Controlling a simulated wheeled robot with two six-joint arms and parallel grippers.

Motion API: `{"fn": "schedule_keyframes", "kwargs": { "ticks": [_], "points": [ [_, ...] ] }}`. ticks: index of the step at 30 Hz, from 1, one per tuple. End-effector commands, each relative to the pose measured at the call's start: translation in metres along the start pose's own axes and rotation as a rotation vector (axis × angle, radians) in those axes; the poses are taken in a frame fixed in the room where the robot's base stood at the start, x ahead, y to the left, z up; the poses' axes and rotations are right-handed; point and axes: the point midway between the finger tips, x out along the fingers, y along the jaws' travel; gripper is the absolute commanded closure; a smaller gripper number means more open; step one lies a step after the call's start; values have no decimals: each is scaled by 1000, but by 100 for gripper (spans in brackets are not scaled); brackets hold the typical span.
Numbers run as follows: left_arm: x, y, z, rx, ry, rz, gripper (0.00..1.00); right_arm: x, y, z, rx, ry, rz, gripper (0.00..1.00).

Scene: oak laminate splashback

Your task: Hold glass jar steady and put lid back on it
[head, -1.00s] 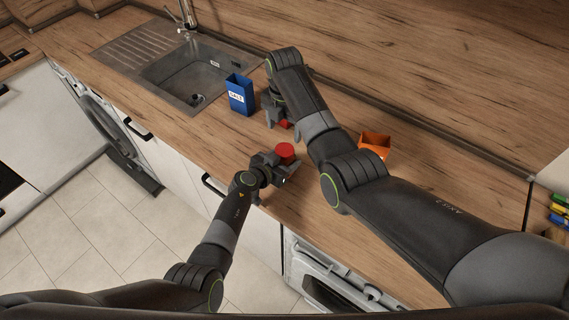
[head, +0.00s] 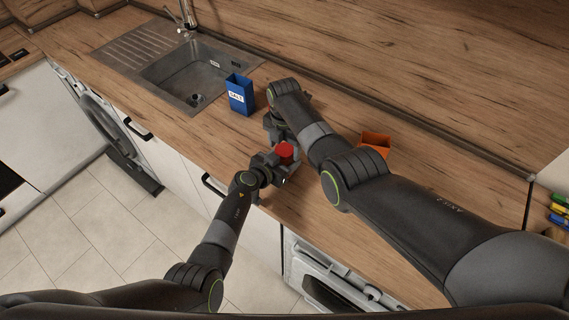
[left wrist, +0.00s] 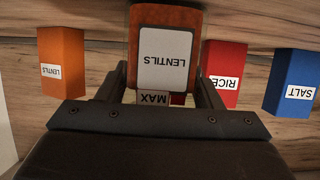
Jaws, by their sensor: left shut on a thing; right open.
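The glass jar (left wrist: 165,18), with orange-brown contents and a LENTILS label, is between the fingers of my left gripper (left wrist: 168,90). The left wrist view shows it upside down. In the head view, my left gripper (head: 280,163) is shut on the jar near the counter's front edge. A round red top (head: 285,150) shows there; I cannot tell whether it is the lid or the contents. My right gripper (head: 276,132) is open just behind the jar, partly hidden by its own arm. No separate lid can be made out.
A blue SALT box (head: 240,96) stands near the sink (head: 185,75). An orange LENTILS box (head: 376,141) stands to the right, behind my right arm. A red RICE box (left wrist: 223,72) is mostly hidden in the head view.

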Motion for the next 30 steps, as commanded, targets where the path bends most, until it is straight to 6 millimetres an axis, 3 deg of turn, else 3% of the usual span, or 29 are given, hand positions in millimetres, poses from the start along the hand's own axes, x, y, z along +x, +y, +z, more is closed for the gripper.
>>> {"fn": "schedule_keyframes", "kwargs": {
  "ticks": [9, 20, 25, 30],
  "points": [
    [0, 0, 0, 0, 1, 0, 100, 1, 0, 0, 0, 0, 0, 32],
    [0, 0, 0, 0, 1, 0, 100, 1, 0, 0, 0, -1, 0, 77],
    [0, 0, 0, 0, 1, 0, 100, 1, 0, 0, 58, -1, 1, 77],
    [0, 0, 0, 0, 1, 1, 100, 1, 0, 0, 277, 0, 1, 77]
  ]
}}
